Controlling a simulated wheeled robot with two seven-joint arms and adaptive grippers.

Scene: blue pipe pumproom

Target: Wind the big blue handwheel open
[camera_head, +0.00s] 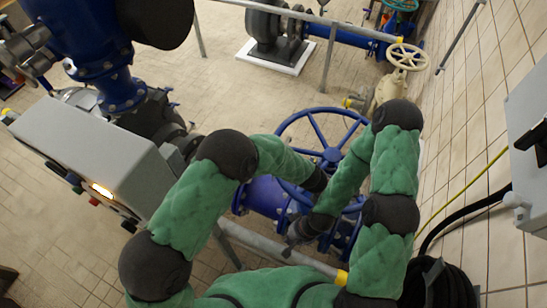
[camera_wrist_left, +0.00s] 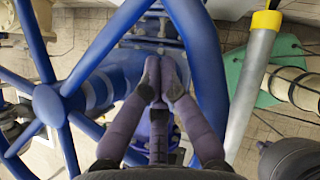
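The big blue handwheel (camera_head: 331,157) stands at the centre of the head view, partly hidden behind my arms. In the left wrist view, its hub (camera_wrist_left: 48,105) is at the left, and a curved blue rim passes right of the fingers. My left gripper (camera_wrist_left: 162,76) has its fingertips together in the gap between a spoke and the rim, with nothing visible between them. In the head view my left wrist reaches the wheel's near side. My right gripper (camera_head: 303,230) is dark and small, low beside the wheel and blue valve body; its fingers are unclear.
A grey rail (camera_head: 280,247) with a yellow end runs just below the valve. A grey control box (camera_head: 95,150) is at the left. A beige handwheel (camera_head: 407,56) is farther back. A tiled wall and a black hose (camera_head: 465,212) are on the right.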

